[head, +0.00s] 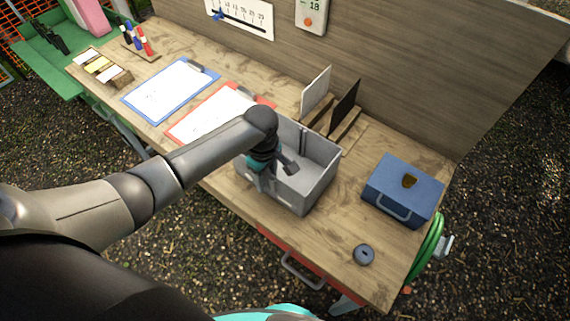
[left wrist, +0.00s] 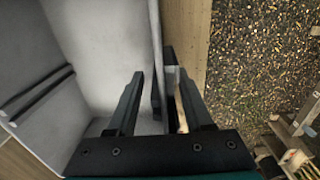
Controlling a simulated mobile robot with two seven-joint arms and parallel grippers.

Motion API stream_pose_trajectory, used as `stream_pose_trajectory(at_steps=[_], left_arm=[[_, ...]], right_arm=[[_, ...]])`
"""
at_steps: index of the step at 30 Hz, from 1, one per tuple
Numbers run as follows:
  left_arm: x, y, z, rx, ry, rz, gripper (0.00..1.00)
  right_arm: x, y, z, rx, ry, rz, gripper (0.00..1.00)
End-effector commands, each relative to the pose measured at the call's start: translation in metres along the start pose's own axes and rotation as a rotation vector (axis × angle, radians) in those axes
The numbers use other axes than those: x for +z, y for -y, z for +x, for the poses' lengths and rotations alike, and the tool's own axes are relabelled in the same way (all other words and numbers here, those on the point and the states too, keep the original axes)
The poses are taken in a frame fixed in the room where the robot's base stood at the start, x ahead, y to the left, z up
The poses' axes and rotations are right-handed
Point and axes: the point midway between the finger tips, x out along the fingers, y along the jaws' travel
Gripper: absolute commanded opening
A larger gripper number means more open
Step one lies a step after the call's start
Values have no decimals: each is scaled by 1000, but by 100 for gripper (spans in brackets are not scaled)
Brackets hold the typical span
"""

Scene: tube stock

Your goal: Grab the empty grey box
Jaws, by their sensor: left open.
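The grey box (head: 318,183) stands open-topped on the wooden workbench, right of centre in the head view. Its visible inside looks empty, though my arm hides part of it. My left gripper (head: 275,174) is at the box's near wall, pointing down. In the left wrist view the open fingers (left wrist: 161,78) lie to either side of that wall, one over the inside of the box (left wrist: 100,45) and one on the outer side. I cannot tell whether either finger touches it. My right gripper is not in view.
A blue case (head: 405,185) and a dark round disc (head: 364,254) sit right of the box on the workbench (head: 335,230). A black and a white panel (head: 316,92) stand upright behind it. Red (head: 200,118) and blue (head: 165,88) clipboards lie to the left.

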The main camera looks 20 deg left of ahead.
Motion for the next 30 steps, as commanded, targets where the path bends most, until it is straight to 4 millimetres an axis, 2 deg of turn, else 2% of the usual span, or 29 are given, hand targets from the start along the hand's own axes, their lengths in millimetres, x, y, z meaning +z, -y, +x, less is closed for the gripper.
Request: stream_pose_trajectory(at_steps=[5,19,30], left_arm=[[0,0,0,1,0,0,51],[0,0,-1,1,0,0,0],[0,-1,-1,3,-1,-1,0]], right_arm=[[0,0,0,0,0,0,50],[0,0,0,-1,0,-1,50],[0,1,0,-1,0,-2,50]])
